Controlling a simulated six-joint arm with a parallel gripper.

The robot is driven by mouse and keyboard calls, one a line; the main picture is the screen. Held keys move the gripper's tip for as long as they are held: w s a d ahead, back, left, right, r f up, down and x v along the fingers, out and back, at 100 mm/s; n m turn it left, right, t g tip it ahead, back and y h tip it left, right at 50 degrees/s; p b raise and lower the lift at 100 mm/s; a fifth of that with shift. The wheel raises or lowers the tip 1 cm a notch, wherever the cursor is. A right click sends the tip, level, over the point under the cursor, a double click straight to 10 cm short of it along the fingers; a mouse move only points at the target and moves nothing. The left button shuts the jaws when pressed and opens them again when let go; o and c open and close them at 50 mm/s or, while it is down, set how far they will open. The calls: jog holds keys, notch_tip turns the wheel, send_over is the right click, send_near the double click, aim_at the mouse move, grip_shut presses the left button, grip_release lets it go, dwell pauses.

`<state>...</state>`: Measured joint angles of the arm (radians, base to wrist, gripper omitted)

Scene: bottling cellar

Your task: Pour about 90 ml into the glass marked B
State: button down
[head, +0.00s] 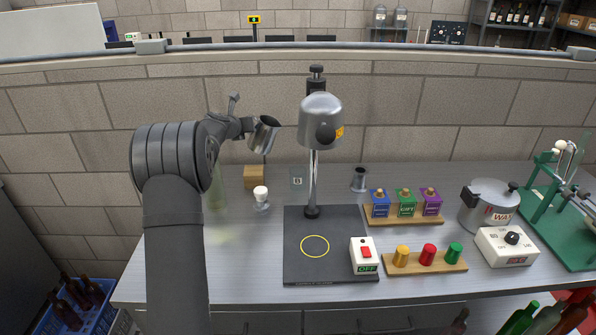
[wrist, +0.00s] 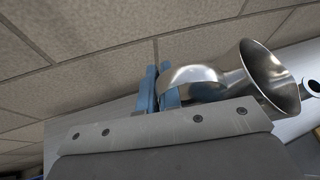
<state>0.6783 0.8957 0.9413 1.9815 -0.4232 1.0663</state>
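My gripper (head: 246,125) is shut on a metal pouring vessel (head: 264,136) and holds it in the air, tilted, above the back left of the bench. In the wrist view the vessel (wrist: 270,77) has a narrow waist and a flared mouth, held at the blue finger pads (wrist: 157,88). I cannot see what is inside it. The glass marked B (head: 298,179) is clear and stands on the bench below and right of the vessel, apart from it. Its fill level is too small to tell.
A greenish bottle (head: 217,190) and a small white-topped cup (head: 261,196) stand left of the glass. A capping press (head: 320,125) rises just right of it. A switch box (head: 365,258), coloured boxes (head: 405,204) and a lidded pot (head: 487,207) occupy the right.

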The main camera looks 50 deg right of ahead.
aim_at(264, 127)
jog(key=shift+m, duration=0.3)
jog(key=f, duration=0.7)
jog(key=shift+s+d, duration=0.2)
jog(key=shift+s, duration=0.1)
jog(key=shift+s+d+r+m+t+y, duration=0.25)
jog(key=shift+s+d+m+t+y, duration=0.3)
jog(key=shift+s, duration=0.25)
jog(key=shift+s+d+r+m+t, duration=0.15)
jog(key=shift+s+r+m+t, duration=0.15)
jog(key=shift+m+t, duration=0.25)
jog(key=shift+s+d+r+m+t+y, duration=0.1)
jog(key=shift+s+r+m+t+y, duration=0.15)
jog(key=shift+r, duration=0.2)
jog(key=shift+d+r+m+t+y, duration=0.1)
jog(key=shift+r+m, duration=0.25)
jog(key=shift+r, duration=0.1)
jog(key=shift+s+d+r+m+t, duration=0.1)
jog(key=shift+r+m+t, duration=0.1)
jog(key=shift+r+m, duration=0.15)
jog(key=shift+s+d+r+m+t, duration=0.15)
jog(key=shift+r+m, duration=0.1)
jog(key=shift+r, duration=0.2)
jog(key=shift+s+d+r+m+t+y+b, duration=0.15)
jog(key=shift+s+d+r+m+t+b, duration=0.1)
jog(key=shift+s+r+m+b, duration=0.25)
jog(key=shift+s+d+r+m+t+y+b, duration=0.15)
jog(key=shift+s+r+m+t+b, duration=0.1)
jog(key=shift+r, duration=0.3)
